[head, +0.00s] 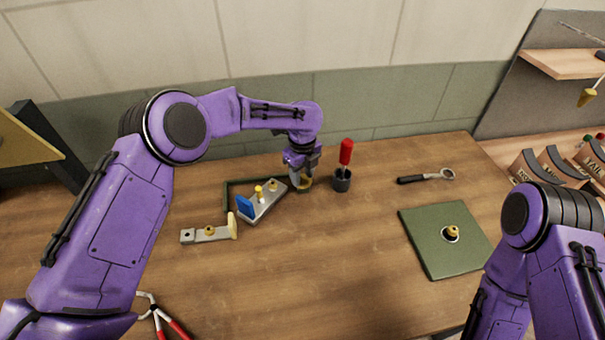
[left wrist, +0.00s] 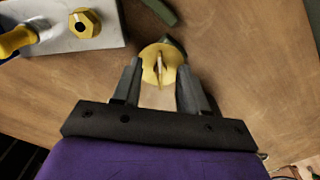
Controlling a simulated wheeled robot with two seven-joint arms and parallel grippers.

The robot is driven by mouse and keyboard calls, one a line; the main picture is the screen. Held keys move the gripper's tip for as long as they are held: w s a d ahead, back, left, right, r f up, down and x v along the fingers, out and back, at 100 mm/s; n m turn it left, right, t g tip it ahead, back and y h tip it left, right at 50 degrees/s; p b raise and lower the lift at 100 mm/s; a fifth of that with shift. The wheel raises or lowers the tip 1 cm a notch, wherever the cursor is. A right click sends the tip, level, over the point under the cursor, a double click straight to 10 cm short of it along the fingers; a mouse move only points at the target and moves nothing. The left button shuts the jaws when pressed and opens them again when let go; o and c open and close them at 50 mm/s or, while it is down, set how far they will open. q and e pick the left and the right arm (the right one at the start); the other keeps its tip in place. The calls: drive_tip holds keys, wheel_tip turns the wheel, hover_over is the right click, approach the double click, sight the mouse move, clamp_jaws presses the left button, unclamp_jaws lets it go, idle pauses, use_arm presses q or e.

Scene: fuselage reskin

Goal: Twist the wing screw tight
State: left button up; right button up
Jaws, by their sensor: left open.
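A round yellow piece with a raised fin, which looks like the wing screw (left wrist: 160,65), lies between the fingertips of my left gripper (left wrist: 158,88) in the left wrist view. The fingers are open, one on each side of it. I cannot tell whether they touch it. In the head view the yellow piece (head: 308,183) is partly hidden by my left gripper (head: 299,180), which points down at the right end of a grey plate (head: 262,206). That plate carries yellow knobs and a blue block (head: 244,207). My right arm is at the right edge; its gripper does not show.
A dark green frame (head: 228,190) borders the grey plate. A red-handled tool (head: 346,152) stands in a dark cup (head: 341,181) just right of my left gripper. A grey bar (head: 200,235), pliers (head: 170,322), a black-handled tool (head: 425,177) and a green plate (head: 430,261) lie around. The middle front is clear.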

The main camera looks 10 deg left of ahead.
sight(302, 177)
use_arm(q)
wheel_tip(302, 177, up, 10)
drive_tip(key=b, duration=0.2)
drive_tip(key=shift+r, duration=0.2)
